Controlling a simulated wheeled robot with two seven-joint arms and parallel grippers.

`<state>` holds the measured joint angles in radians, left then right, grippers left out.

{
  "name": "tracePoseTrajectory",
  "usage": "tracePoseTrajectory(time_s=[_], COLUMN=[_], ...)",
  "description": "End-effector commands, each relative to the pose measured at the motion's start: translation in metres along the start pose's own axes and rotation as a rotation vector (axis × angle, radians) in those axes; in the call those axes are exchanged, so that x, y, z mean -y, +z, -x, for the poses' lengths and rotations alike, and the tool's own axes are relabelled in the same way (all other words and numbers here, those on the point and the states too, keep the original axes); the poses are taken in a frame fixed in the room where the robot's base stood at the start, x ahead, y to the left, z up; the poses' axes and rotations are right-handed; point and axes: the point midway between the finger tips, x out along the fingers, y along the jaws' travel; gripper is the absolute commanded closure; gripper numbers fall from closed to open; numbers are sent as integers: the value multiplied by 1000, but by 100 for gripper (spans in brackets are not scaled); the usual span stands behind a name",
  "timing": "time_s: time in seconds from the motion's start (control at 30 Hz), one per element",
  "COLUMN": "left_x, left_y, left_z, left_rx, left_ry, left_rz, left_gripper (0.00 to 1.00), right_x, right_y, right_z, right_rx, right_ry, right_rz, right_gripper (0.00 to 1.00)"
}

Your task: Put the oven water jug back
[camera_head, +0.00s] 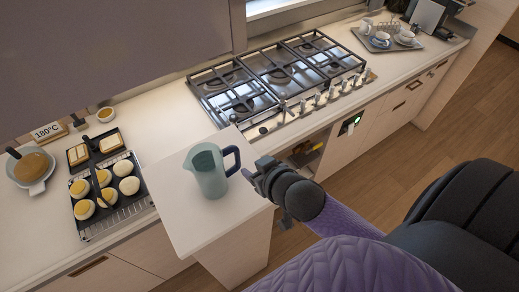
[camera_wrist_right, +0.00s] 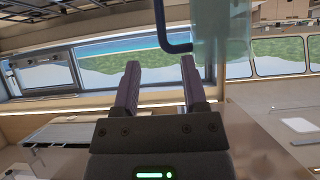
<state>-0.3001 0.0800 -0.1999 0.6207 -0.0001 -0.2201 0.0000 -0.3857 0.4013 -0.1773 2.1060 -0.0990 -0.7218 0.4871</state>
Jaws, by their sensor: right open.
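The water jug (camera_head: 208,174), pale translucent green with a dark blue handle, stands upright on a white raised counter top (camera_head: 185,232). Its handle faces right in the head view. My right gripper (camera_head: 251,174) is just right of the handle, open and empty. In the right wrist view, the gripper (camera_wrist_right: 160,64) has its two fingers spread, with the blue handle just past the fingertips and the jug body (camera_wrist_right: 222,35) at the upper right. My left gripper is out of view.
A cup tray (camera_head: 388,40) is at the back right. The floor at right is clear.

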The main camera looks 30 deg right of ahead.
Motion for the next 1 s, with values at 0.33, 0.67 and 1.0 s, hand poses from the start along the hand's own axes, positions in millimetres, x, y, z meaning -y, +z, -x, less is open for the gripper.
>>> tracePoseTrajectory(time_s=[0.33,0.67,1.0], left_x=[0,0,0], left_y=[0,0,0], left_z=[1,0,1], left_rx=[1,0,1], left_ry=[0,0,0], left_rz=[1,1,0], left_gripper=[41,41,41], right_x=[-5,-5,17], right_y=[22,315,403], right_z=[5,1,61], right_rx=[49,662,879], right_ry=[14,-6,-81], right_rz=[8,123,175], right_gripper=[45,45,45])
